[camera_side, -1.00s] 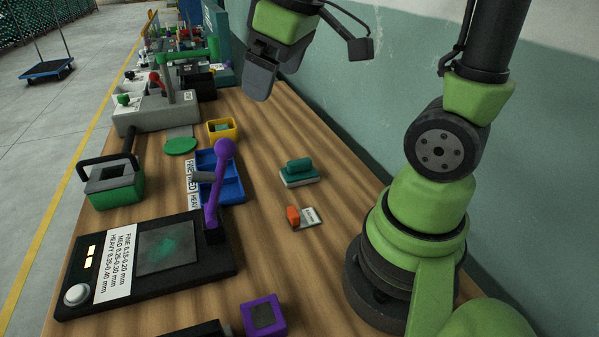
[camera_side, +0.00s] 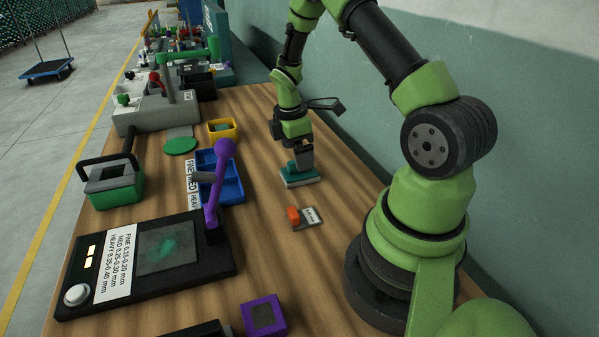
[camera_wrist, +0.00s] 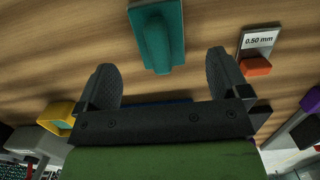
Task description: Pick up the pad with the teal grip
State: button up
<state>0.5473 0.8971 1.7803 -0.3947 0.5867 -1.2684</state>
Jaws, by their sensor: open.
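The pad with the teal grip (camera_side: 292,176) lies flat on the wooden table, to the left of my arm's base. It is a pale block with a teal top and a raised teal grip. In the wrist view the teal grip (camera_wrist: 157,42) shows at the top centre, beyond the fingertips and roughly between their lines. My gripper (camera_side: 303,163) is low over the pad in the side view and partly hides it. In the wrist view my gripper (camera_wrist: 163,75) has its two dark fingers spread wide with nothing between them. Contact with the pad cannot be told.
A gauge tag with an orange block (camera_side: 294,215) lies nearby, marked 0.50 mm in the wrist view. A yellow bin (camera_side: 222,131) is behind. Bare table surrounds the pad.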

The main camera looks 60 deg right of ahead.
jog(key=f, duration=0.5)
jog(key=shift+s+d+f, duration=0.3)
jog(key=shift+d, duration=0.1)
jog(key=c, duration=1)
jog(key=shift+r, duration=0.15)
notch_tip(320, 180, up, 10)
jog(key=shift+f, duration=0.1)
